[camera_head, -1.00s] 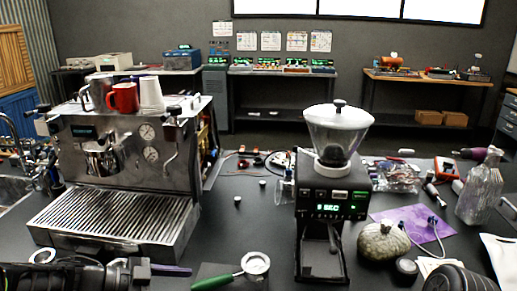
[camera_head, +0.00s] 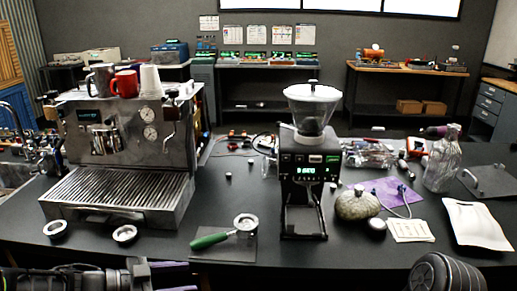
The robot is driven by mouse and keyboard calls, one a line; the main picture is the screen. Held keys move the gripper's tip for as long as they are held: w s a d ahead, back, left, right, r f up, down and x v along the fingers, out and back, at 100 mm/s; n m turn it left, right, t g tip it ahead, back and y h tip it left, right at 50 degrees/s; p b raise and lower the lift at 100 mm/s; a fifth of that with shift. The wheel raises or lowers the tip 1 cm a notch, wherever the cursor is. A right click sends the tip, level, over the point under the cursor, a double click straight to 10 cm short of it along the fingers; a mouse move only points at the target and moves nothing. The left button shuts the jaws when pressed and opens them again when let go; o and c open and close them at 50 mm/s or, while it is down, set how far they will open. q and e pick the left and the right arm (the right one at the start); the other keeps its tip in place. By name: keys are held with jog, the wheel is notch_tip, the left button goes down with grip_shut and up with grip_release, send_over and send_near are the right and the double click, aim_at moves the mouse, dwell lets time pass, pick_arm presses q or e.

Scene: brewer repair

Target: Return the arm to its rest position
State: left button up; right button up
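My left gripper (camera_head: 172,272) is at the bottom left edge, in front of the table, with its purple-toned fingers pointing right. It is partly cut off by the frame, and no object shows between its fingers. I cannot tell how far it is open. A black ribbed part of my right arm (camera_head: 446,274) shows at the bottom right; its gripper is out of view. The espresso machine (camera_head: 128,150) stands on the left of the table, and the grinder (camera_head: 305,170) stands in the middle. A portafilter with green handle (camera_head: 222,237) lies on a dark mat.
Two small rings (camera_head: 57,229) (camera_head: 124,233) lie before the machine. The front right table is mostly clear.

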pick_arm(q)
jog(key=s+d+f+n+t+y, duration=0.1)
jog(key=d+f+n+y, duration=0.25)
jog(key=f+n, duration=0.45)
jog(key=d+f+n+t+y, duration=0.1)
jog(key=d+f+n+y, duration=0.2)
jog(key=f, duration=0.9)
jog(key=s+d+f+n+g, duration=0.1)
jog(key=s+f+g, duration=0.1)
jog(key=s+f, duration=0.2)
jog(key=s+d+f+n+g+y, duration=0.1)
jog(key=s+d+f+n+g, duration=0.1)
jog(key=s, duration=0.9)
jog(key=s+d+f+n+g, duration=0.1)
jog(key=s+f+g, duration=0.3)
jog(key=s+f, duration=0.3)
jog(key=shift+s+d+n, duration=0.35)
jog(key=shift+s+n, duration=0.05)
jog(key=shift+s, duration=0.35)
